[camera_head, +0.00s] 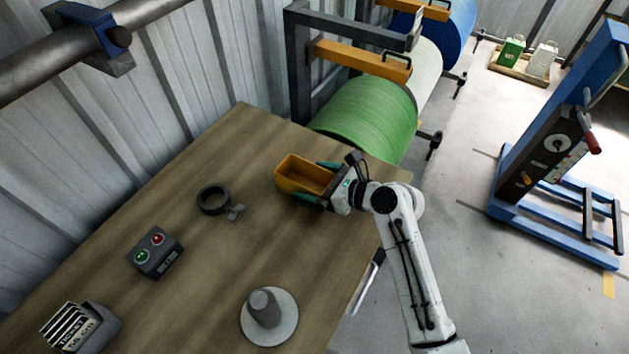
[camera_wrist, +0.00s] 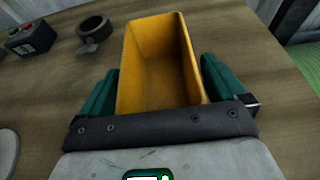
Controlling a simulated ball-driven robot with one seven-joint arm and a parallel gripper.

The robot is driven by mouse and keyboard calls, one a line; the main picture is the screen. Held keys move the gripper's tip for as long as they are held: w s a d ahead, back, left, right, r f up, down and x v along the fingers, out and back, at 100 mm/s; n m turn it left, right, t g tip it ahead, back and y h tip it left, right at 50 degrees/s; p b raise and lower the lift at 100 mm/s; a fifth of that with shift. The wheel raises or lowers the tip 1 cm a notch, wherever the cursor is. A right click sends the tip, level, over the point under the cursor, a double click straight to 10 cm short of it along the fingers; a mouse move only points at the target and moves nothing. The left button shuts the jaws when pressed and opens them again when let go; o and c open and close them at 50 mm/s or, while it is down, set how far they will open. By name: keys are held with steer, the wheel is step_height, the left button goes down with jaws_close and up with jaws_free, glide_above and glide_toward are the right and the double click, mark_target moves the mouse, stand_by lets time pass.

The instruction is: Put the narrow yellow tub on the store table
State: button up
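The narrow yellow tub (camera_head: 290,185) is on or just over the wooden table near its back right part, open side up; whether it touches the table I cannot tell. It fills the middle of the wrist view (camera_wrist: 160,70) and looks empty. My gripper (camera_head: 318,182) is at the tub's near end, with a teal finger along each long side; both fingers flank it in the wrist view (camera_wrist: 160,88). The fingers lie very close to the walls, and I cannot tell whether they press on them. No table marked as the store table is identifiable.
On the wooden table (camera_head: 225,270) are a dark ring (camera_head: 202,200), a button box (camera_head: 155,252), a ticket holder (camera_head: 85,328) and a grey domed piece on a disc (camera_head: 283,322). A green roll (camera_head: 365,118) stands behind. A blue lifter (camera_head: 545,160) stands right, with clear floor between.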

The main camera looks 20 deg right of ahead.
steer(key=shift+s+d+r, duration=0.1)
steer(key=shift+r, duration=0.1)
steer(key=v, duration=1.1)
steer(key=shift+s+d+r, duration=0.15)
steer(key=shift+s+d, duration=0.05)
steer(key=shift+s, duration=0.05)
